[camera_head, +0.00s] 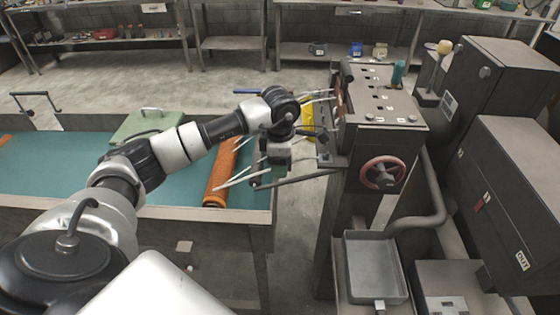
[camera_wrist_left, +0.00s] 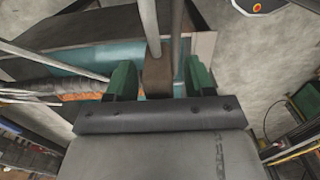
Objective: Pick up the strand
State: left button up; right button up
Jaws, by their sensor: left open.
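Several pale, thin strands (camera_head: 238,179) stick out from the dark machine (camera_head: 385,110) at the right, toward the table's right end. My left gripper (camera_head: 277,168) is above the table's right end, in front of the machine, and its jaws are open. In the left wrist view its two green fingers (camera_wrist_left: 161,80) stand apart. A pale rod-like strand (camera_wrist_left: 149,25) runs down into the gap between them, with a darker bar beside it and a brown block at its lower end. Other strands (camera_wrist_left: 50,58) pass left of the fingers. I cannot tell whether any finger touches a strand. My right gripper is not in view.
An orange mesh tube (camera_head: 221,172) lies on the teal table (camera_head: 180,187), left of my gripper. A green case (camera_head: 143,124) stands at the table's back. A red handwheel (camera_head: 383,173) and a grey tray (camera_head: 376,267) are at the machine's front.

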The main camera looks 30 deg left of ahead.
pick_arm(q)
grip_shut()
jog(key=shift+r, duration=0.15)
jog(key=shift+r, duration=0.5)
notch_tip(320, 180, up, 9)
jog(key=b, duration=0.3)
jog(key=shift+r, duration=0.1)
notch_tip(320, 180, up, 12)
jog(key=p, duration=0.5)
